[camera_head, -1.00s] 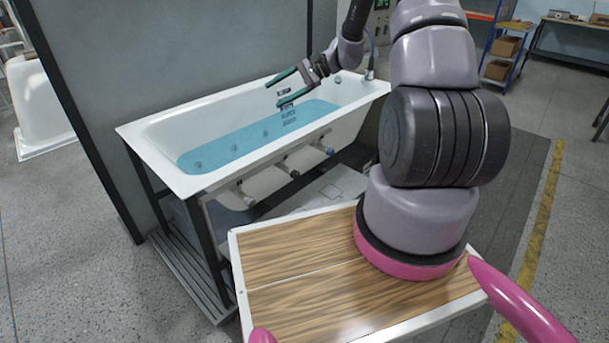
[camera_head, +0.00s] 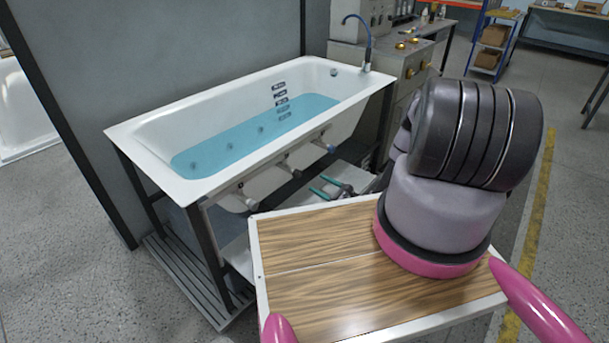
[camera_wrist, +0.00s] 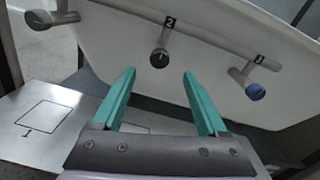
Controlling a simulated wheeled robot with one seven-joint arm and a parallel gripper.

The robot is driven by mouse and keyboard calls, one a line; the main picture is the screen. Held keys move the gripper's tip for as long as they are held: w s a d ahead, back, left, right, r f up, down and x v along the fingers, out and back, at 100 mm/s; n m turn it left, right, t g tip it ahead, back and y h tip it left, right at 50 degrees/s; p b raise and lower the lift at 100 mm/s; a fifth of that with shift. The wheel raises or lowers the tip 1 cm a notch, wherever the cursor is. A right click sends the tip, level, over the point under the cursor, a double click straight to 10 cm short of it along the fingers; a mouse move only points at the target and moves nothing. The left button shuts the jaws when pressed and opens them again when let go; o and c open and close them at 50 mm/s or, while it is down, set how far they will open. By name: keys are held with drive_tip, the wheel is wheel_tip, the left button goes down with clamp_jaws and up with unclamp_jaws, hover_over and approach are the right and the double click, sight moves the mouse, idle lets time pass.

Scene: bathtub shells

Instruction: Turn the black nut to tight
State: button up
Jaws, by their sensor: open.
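The black nut (camera_wrist: 159,58) sits on the end of the pipe stub labelled 2 under the tub's rim. In the head view the black nut (camera_head: 295,173) is the middle of three fittings along the tub's near side. My gripper (camera_wrist: 159,74) is open and empty, its two teal fingers pointing toward the black nut, which appears between and just beyond the fingertips. In the head view my gripper (camera_head: 318,186) is low beside the tub, below and right of the black nut. I cannot tell the exact gap. The nut's tightness cannot be seen.
A grey nut (camera_wrist: 40,20) is on the left fitting and a blue nut (camera_wrist: 256,91) on the fitting labelled 3. The white bathtub (camera_head: 130,133) holds blue water. A light panel marked 1 (camera_wrist: 45,115) lies below. A wood-topped surface (camera_head: 300,245) is in front.

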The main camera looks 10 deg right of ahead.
sight(299, 175)
drive_tip(key=x, duration=0.7)
drive_tip(key=f+x, duration=0.1)
drive_tip(key=x, duration=0.2)
drive_tip(key=shift+w, duration=0.2)
drive_tip(key=shift+c, duration=0.3)
clamp_jaws()
drive_tip(key=shift+m, duration=0.3)
